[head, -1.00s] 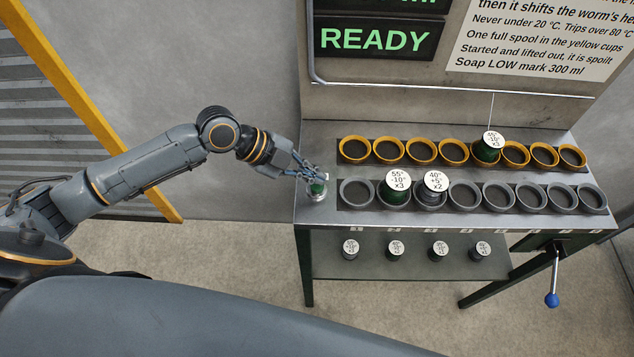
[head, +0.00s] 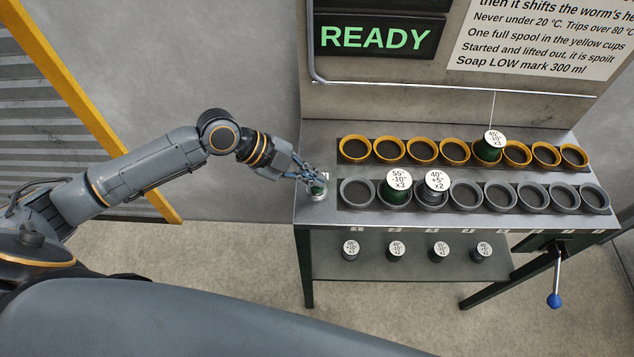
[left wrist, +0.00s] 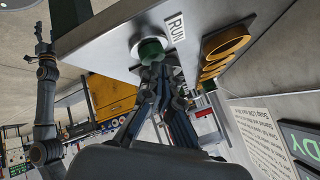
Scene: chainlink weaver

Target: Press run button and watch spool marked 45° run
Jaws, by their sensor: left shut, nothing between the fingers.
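The green run button (head: 318,191) sits in a pale ring at the left end of the bench top. In the left wrist view the button (left wrist: 151,50) is beside a RUN label (left wrist: 175,27). My left gripper (head: 312,180) is shut and empty, its fingertips at the button; the fingers partly cover it, and I cannot tell whether it is pressed in. The green spool (head: 488,150) stands in a yellow cup in the back row, its white tag reading 45°, -10°, x3. A thin line rises from it. The display (head: 376,36) reads READY.
Grey cups (head: 500,196) form the front row; two hold spools, tagged 55° (head: 398,180) and 40° (head: 437,180). Several small spools stand on the lower shelf (head: 330,262). A blue-knobbed lever (head: 554,300) hangs at the right. An arm, apparently my right, shows in the wrist view.

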